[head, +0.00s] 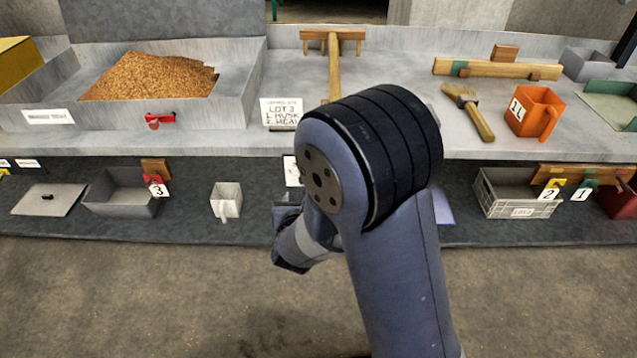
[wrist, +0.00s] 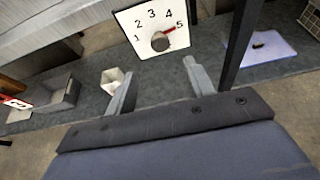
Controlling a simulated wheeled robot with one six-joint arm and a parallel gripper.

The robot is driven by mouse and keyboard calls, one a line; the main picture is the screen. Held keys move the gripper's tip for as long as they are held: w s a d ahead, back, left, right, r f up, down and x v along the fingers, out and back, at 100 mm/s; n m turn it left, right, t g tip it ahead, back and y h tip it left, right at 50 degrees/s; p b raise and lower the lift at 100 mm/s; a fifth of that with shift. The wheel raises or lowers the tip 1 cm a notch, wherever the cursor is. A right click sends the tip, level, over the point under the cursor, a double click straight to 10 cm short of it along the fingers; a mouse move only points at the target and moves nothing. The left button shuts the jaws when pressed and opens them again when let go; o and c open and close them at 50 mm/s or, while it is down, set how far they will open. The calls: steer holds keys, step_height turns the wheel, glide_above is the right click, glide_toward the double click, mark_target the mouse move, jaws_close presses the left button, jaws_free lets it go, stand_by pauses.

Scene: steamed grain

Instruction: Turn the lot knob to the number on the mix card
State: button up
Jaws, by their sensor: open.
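The lot knob (wrist: 160,42) is a small grey round knob on a white dial plate (wrist: 128,22) numbered 1 to 5 in the wrist view. Its red pointer is aimed up and right, at about the 5. A sliver of the plate shows beside my arm in the head view (head: 291,171); the knob is hidden there. The mix card (head: 282,112) stands on the counter, and its top line seems to read LOT 3. My gripper (wrist: 158,70) is open and empty, its fingers apart below the dial plate in the wrist view, not visibly touching the knob.
A grain tray (head: 228,112) stands at left on the counter. The lower shelf holds a grey bin (head: 118,194), a white cup (head: 226,200) and a crate (head: 487,192). A dark post (wrist: 241,42) rises right of the dial.

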steer(key=b+x, duration=0.1)
steer(key=x, duration=0.9)
steer(key=shift+c, duration=0.2)
steer(key=c, duration=0.9)
